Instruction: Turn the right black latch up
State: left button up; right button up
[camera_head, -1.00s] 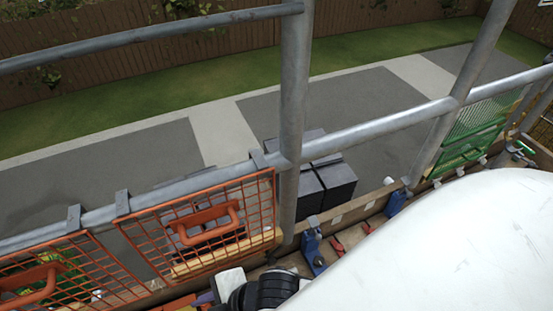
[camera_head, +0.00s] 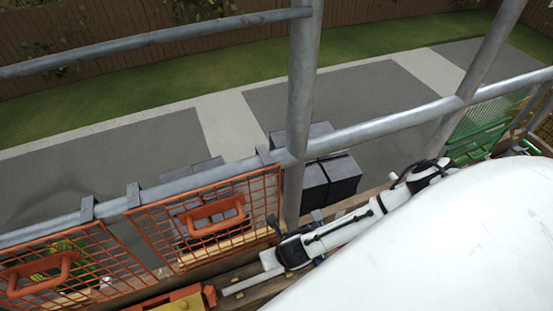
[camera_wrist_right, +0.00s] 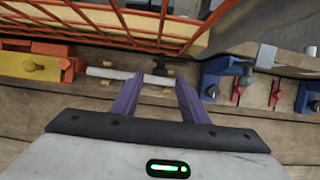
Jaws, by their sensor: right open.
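The black latch (camera_wrist_right: 160,74) shows in the right wrist view at the right end of a pale rod (camera_wrist_right: 112,73) held by small brass clips. It lies just ahead of my right gripper (camera_wrist_right: 155,82), within the gap between the two purple fingertips. The fingers are apart and nothing is clamped between them. I cannot tell whether a fingertip touches the latch. In the head view my right arm (camera_head: 345,228) reaches along the planks toward the rod (camera_head: 248,283); its fingertips are not visible there. My left gripper is not in view.
An orange mesh guard (camera_head: 205,220) stands against the scaffold rail. A red and yellow part (camera_wrist_right: 35,66) sits left of the rod, and blue clamps (camera_wrist_right: 225,78) with red pieces sit right. A scaffold post (camera_head: 301,120) rises close by. Dark blocks (camera_head: 330,180) show beyond the rail.

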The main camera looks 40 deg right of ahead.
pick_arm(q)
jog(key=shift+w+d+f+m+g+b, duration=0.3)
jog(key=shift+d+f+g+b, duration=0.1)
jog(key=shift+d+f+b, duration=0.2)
pick_arm(e)
jog(key=shift+x, duration=1.85)
jog(key=shift+a, duration=0.1)
jog(key=c, duration=1)
